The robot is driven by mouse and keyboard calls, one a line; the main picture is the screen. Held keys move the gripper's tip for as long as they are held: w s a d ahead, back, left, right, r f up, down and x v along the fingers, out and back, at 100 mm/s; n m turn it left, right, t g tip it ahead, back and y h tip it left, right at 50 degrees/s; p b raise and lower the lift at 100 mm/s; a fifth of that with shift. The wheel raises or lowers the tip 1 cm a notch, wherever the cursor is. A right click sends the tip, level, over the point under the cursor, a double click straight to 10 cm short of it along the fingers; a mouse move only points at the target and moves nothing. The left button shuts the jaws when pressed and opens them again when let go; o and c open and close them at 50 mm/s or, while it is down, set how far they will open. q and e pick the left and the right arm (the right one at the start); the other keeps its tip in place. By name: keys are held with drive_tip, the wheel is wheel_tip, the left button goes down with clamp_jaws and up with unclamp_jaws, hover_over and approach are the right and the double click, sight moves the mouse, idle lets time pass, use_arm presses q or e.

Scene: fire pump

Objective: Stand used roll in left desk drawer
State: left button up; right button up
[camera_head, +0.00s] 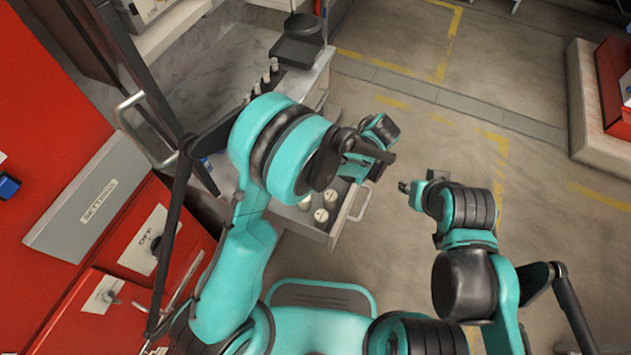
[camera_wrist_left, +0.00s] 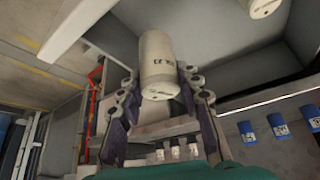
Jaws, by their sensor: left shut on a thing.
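In the left wrist view, my left gripper (camera_wrist_left: 160,80) is shut on a pale, cylindrical used roll (camera_wrist_left: 157,60) with dark print on its side. The roll is between the two fingers, with grey drawer walls behind it. In the head view, my left arm hides most of that gripper and the held roll. The open left desk drawer (camera_head: 345,222) is below that arm and holds several pale round-topped rolls (camera_head: 321,215). Another roll (camera_wrist_left: 262,6) shows at the top of the left wrist view. My right gripper (camera_head: 412,188) is right of the drawer; its jaw state is unclear.
The desk (camera_head: 315,80) carries a row of small dark-capped items (camera_head: 265,78) and a black round object (camera_head: 298,40). Red cabinets (camera_head: 75,310) stand at the left. A red unit on a pale plinth (camera_head: 585,110) stands far right. Open floor (camera_head: 520,240) lies right of the drawer.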

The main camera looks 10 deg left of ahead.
use_arm(q)
wheel_tip(320, 180, down, 9)
drive_tip(key=b, duration=0.3)
drive_tip(key=shift+w, duration=0.1)
drive_tip(key=shift+r, duration=0.15)
drive_tip(key=shift+f, duration=0.2)
drive_tip(key=o, duration=1.2)
drive_tip(key=shift+c, duration=0.2)
drive_tip(key=shift+r, duration=0.1)
